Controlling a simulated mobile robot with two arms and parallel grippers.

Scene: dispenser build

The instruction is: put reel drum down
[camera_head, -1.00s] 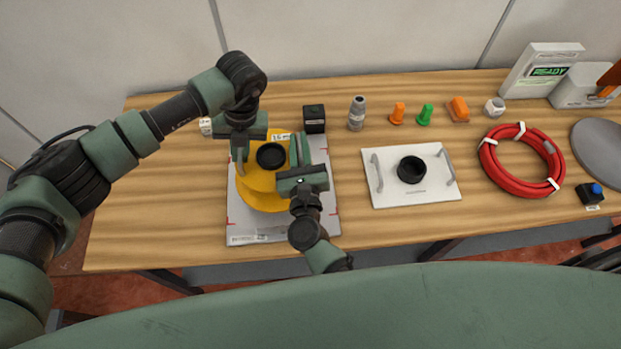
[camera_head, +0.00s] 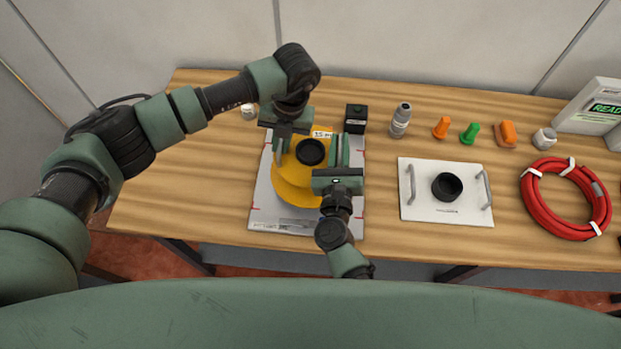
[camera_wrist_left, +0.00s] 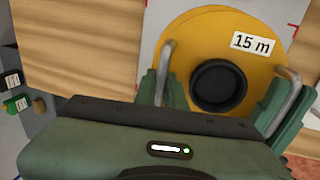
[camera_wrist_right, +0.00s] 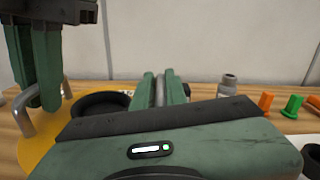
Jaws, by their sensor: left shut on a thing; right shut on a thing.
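The yellow reel drum (camera_head: 296,182) with a black hub and a "15 m" label is over the light grey plate (camera_head: 262,214) on the left of the table. My left gripper (camera_head: 281,140) is shut on a metal handle at the drum's left side. My right gripper (camera_head: 340,160) is shut on the handle at its right side. In the left wrist view the drum (camera_wrist_left: 180,40) shows both handles and its label. In the right wrist view my right gripper (camera_wrist_right: 160,90) closes around a handle bar. Whether the drum touches the plate cannot be told.
A black box (camera_head: 356,119) stands just behind the plate. A grey fitting (camera_head: 401,120), orange and green pegs and an orange block line the back. A white panel (camera_head: 420,208) with handles and a black ring lies to the right, beyond bare wood. A red hose coil (camera_head: 530,205) lies further right.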

